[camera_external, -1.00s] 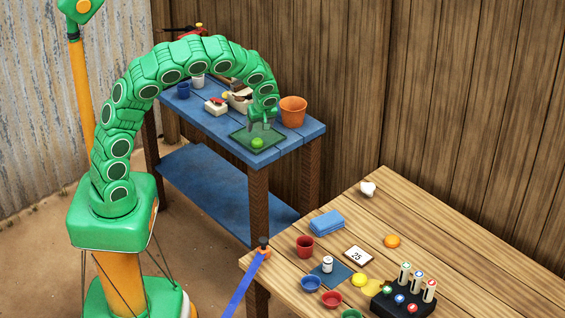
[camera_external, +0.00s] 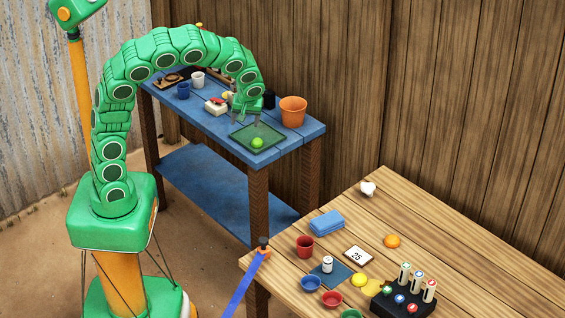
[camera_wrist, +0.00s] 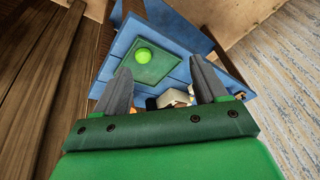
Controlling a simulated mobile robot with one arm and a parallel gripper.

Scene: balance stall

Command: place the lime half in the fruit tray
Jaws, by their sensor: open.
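The lime half (camera_external: 257,142) is a bright green round piece lying in the green fruit tray (camera_external: 240,136) on the blue table. In the wrist view the lime half (camera_wrist: 143,55) sits inside the tray (camera_wrist: 150,76), toward one edge. My gripper (camera_external: 246,118) hangs above the far side of the tray, apart from the lime half. In the wrist view its two grey fingers (camera_wrist: 160,82) are spread wide with nothing between them.
An orange pot (camera_external: 293,111) stands to the right of the tray. A white block with a red item (camera_external: 215,105), a blue cup (camera_external: 183,91) and a white cup (camera_external: 198,79) stand farther back. A wooden table (camera_external: 440,225) with several small items is at the front right.

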